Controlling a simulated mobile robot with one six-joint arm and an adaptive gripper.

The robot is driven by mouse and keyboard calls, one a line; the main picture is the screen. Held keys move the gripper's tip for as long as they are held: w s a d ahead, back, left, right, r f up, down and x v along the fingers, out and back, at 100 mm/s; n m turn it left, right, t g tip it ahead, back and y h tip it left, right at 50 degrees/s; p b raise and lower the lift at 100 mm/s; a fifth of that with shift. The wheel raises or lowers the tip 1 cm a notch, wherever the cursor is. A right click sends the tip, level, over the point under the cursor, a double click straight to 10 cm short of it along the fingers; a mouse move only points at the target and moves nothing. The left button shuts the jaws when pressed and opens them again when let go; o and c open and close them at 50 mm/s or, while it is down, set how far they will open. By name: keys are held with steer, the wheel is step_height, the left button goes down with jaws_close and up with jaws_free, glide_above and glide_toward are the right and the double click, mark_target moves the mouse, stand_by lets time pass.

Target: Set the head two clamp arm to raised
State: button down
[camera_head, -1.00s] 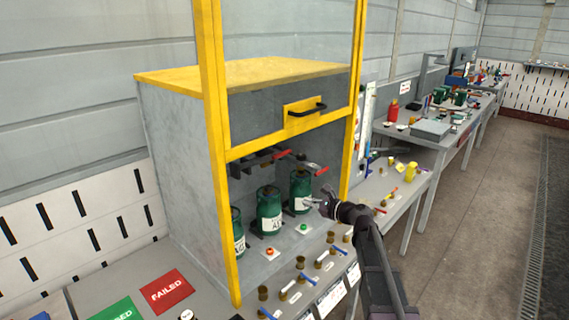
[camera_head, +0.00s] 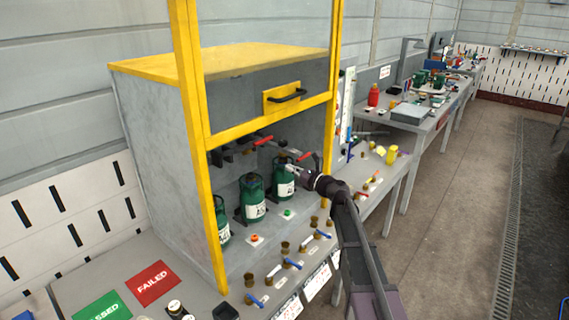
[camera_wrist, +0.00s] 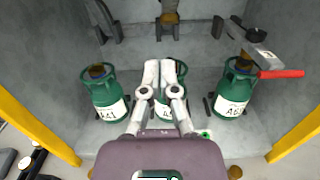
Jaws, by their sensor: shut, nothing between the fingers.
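My gripper (camera_head: 290,172) is shut and empty at the cabinet opening, over the right cylinder in the head view. In the wrist view the fingertips (camera_wrist: 160,66) are close together in front of the middle green cylinder (camera_wrist: 170,112), mostly hiding it. A clamp arm with a red handle (camera_wrist: 281,74) lies over the right cylinder (camera_wrist: 235,92), its handle pointing right. The head view shows two red handles, one further left (camera_head: 263,140) and one near the gripper (camera_head: 304,157). I cannot tell which is head two or whether the gripper touches an arm.
The yellow-framed cabinet (camera_head: 150,150) has posts (camera_head: 331,130) on both sides of the opening. Brass fittings and blue-handled valves (camera_head: 291,264) line the front bench. Red FAILED (camera_head: 153,283) and green PASSED (camera_head: 104,308) mats lie at the left. A side bench (camera_head: 397,118) stands at the right.

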steer(key=r+p+x, duration=0.3)
steer(key=x, duration=0.9)
steer(key=shift+p, duration=0.35)
steer(key=r+p, duration=0.1)
steer(key=w+a+r+p, duration=0.1)
steer(key=r+p, duration=0.1)
steer(key=shift+a, duration=0.2)
steer(key=shift+d+r, duration=0.1)
stand_by(0.4)
